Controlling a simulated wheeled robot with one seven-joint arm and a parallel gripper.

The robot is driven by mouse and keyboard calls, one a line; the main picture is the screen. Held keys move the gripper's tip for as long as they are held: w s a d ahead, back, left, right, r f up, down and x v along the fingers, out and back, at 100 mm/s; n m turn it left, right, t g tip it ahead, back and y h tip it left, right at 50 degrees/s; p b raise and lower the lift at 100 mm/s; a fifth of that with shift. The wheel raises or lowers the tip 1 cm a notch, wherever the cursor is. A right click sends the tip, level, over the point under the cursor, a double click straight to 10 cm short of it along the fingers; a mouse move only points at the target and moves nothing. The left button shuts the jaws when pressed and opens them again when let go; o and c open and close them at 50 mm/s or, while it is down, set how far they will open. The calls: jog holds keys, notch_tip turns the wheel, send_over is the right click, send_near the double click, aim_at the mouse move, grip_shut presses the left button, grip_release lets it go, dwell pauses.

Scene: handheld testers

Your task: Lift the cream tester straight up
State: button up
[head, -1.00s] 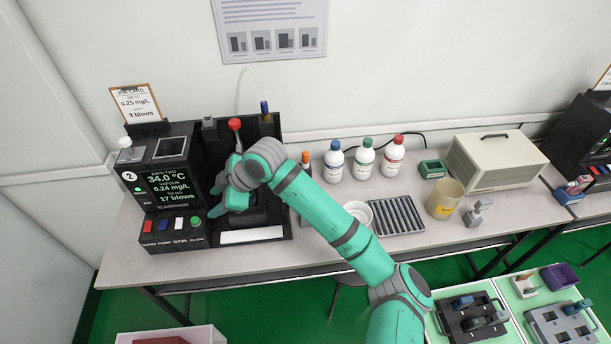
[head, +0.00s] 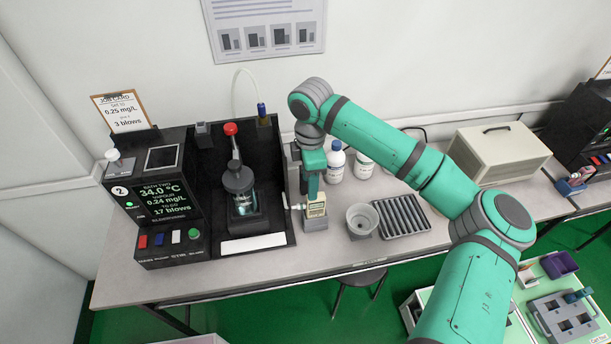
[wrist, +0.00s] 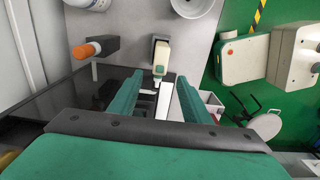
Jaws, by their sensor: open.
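The cream tester (head: 317,207) stands upright in a small grey holder on the bench, right of the black apparatus. Its pale mouthpiece sticks out to the left. My gripper (head: 312,186) points down at the tester, and one teal finger overlaps its upper part in the head view. In the wrist view the gripper (wrist: 158,85) is open, with a teal finger to either side. The cream tester (wrist: 161,55) shows ahead between the fingertips. I cannot tell whether either finger touches it.
An orange-capped tester (wrist: 88,49) in a dark block stands close beside it. A white bowl (head: 362,220) and a ribbed tray (head: 403,216) lie to the right. The black apparatus (head: 270,180) with a glass vessel is to the left. Bottles (head: 335,160) stand behind.

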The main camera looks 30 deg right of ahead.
aim_at(308, 203)
notch_tip(308, 203, down, 10)
jog(key=shift+a+f, duration=0.1)
jog(key=shift+f, duration=0.05)
dwell(0.4)
jog(key=shift+w, duration=0.1)
grip_shut()
jog(key=c, duration=0.9)
grip_release()
jog(key=shift+c, duration=0.2)
grip_shut()
jog(key=shift+a, duration=0.1)
